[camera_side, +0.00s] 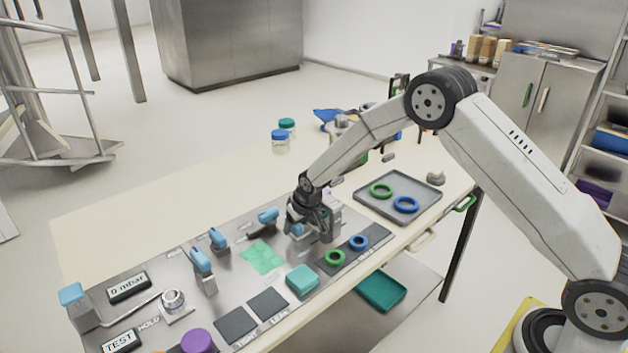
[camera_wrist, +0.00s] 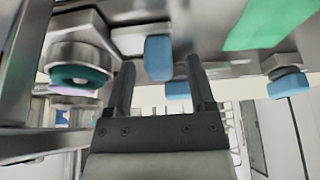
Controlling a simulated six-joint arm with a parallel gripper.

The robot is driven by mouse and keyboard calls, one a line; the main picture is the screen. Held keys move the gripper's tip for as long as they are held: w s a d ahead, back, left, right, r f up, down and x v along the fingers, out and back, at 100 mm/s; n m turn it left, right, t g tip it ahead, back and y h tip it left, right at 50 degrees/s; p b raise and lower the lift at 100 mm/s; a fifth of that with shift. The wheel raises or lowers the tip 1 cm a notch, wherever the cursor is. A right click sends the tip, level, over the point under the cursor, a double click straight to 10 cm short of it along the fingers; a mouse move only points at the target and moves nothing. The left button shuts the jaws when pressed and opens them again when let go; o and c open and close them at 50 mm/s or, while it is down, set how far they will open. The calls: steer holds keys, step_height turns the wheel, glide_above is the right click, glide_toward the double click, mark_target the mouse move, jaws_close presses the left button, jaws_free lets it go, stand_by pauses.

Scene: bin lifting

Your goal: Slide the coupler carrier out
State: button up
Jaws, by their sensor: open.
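My gripper (camera_side: 317,228) is low over the right half of the grey panel, beside a block-like metal fixture. In the wrist view my gripper (camera_wrist: 160,72) is open, one dark finger on each side. A blue-tipped handle (camera_wrist: 158,57) shows in line with the gap between the fingers; I cannot tell whether they touch it. A round metal fitting with a dark teal ring (camera_wrist: 80,75) is left of the fingers in the wrist view. Which part is the coupler carrier is not clear; my gripper hides much of the fixture in the side view.
Several blue-handled clamps (camera_side: 201,262) stand along the panel (camera_side: 150,262). A green patch (camera_side: 263,258), a teal block (camera_side: 302,279) and green and blue rings (camera_side: 334,258) lie nearby. A grey tray (camera_side: 432,207) with two rings is at the right. The table's left back (camera_side: 140,205) is clear.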

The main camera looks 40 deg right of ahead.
steer(key=shift+w+f, duration=0.15)
steer(key=shift+f, duration=0.25)
steer(key=shift+c, duration=0.2)
jaws_close()
stand_by(1.2)
